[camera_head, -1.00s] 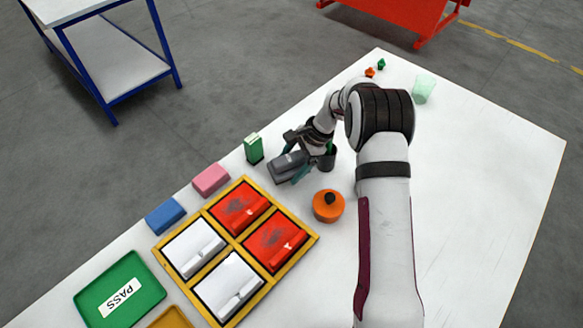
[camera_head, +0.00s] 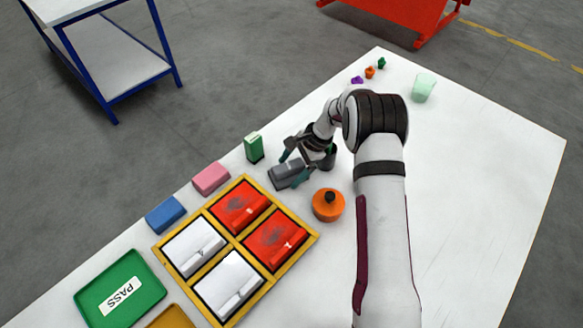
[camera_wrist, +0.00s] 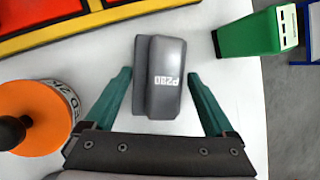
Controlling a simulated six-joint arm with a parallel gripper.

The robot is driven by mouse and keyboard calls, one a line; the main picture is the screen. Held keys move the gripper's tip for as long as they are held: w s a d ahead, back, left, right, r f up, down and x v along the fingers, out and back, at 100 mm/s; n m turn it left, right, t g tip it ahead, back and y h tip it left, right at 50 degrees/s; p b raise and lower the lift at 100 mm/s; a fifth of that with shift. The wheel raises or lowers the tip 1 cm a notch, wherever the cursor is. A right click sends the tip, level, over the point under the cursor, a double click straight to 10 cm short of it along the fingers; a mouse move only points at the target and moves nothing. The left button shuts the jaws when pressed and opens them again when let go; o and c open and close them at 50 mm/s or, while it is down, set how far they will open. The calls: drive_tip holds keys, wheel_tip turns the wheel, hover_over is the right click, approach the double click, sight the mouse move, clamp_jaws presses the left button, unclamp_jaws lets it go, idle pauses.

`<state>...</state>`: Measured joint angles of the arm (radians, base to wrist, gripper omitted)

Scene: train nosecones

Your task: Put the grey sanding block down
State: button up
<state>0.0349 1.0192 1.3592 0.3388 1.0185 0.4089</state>
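My gripper (camera_head: 295,168) is just above and behind the block. In the wrist view my gripper (camera_wrist: 167,88) has its teal fingers spread wide, one on each side of the block, with gaps between fingers and block. The fingers do not touch it.
An orange round container with a black knob (camera_head: 328,205) stands close by. A green box (camera_head: 253,147), pink block (camera_head: 211,179) and blue block (camera_head: 166,215) line the table edge. The yellow-framed tray (camera_head: 311,238) holds red and white pieces.

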drive_tip(key=v, duration=1.2)
drive_tip(key=s+r+n, duration=0.2)
drive_tip(key=s+r, duration=0.5)
drive_tip(key=r, duration=0.1)
drive_tip(key=s+a+r+n+h, duration=0.1)
drive_tip(key=s+r, duration=0.1)
drive_tip(key=s, duration=0.5)
drive_tip(key=s+a+r+n+h, duration=0.1)
drive_tip(key=s+r, duration=0.2)
drive_tip(key=s, duration=0.3)
drive_tip(key=s+f+n, duration=0.1)
drive_tip(key=s, duration=0.7)
drive_tip(key=s+d+f+n+h, duration=0.1)
drive_tip(key=s+n, duration=0.1)
drive_tip(key=s, duration=0.6)
drive_tip(key=shift+d+f, duration=0.25)
drive_tip(key=shift+f, duration=0.15)
drive_tip(key=c, duration=0.4)
drive_tip(key=shift+o, duration=0.2)
